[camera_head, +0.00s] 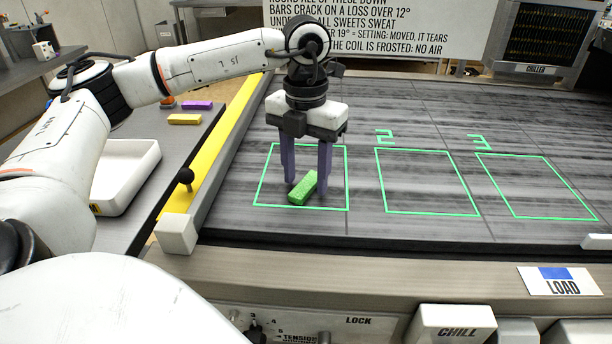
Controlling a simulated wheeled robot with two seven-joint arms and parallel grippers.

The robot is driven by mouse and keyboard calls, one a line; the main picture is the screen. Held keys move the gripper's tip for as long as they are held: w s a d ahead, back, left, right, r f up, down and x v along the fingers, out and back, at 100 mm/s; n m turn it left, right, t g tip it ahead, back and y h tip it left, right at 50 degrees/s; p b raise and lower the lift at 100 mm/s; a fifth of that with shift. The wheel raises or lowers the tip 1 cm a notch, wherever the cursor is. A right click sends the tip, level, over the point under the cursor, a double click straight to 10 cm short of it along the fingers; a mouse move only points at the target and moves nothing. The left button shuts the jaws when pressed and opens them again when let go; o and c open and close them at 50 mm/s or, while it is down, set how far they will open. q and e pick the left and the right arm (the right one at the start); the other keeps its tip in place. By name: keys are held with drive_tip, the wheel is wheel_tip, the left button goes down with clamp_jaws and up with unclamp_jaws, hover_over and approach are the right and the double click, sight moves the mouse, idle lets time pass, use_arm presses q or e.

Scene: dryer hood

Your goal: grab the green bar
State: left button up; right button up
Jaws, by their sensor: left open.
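The green bar (302,188) lies tilted at an angle on the dark belt, inside the leftmost green outlined square (262,190). My left gripper (307,183) points straight down over it. Its two purple fingers are apart, one on the left of the bar and one at its right, with the tips close to belt level. Whether either finger touches the bar cannot be told. My right gripper is not in view.
Green outlines marked 2 (427,182) and 3 (538,187) are empty.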

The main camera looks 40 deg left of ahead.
use_arm(q)
drive_tip(key=shift+f, duration=0.25)
drive_tip(key=shift+r, duration=0.1)
drive_tip(key=c, duration=1.1)
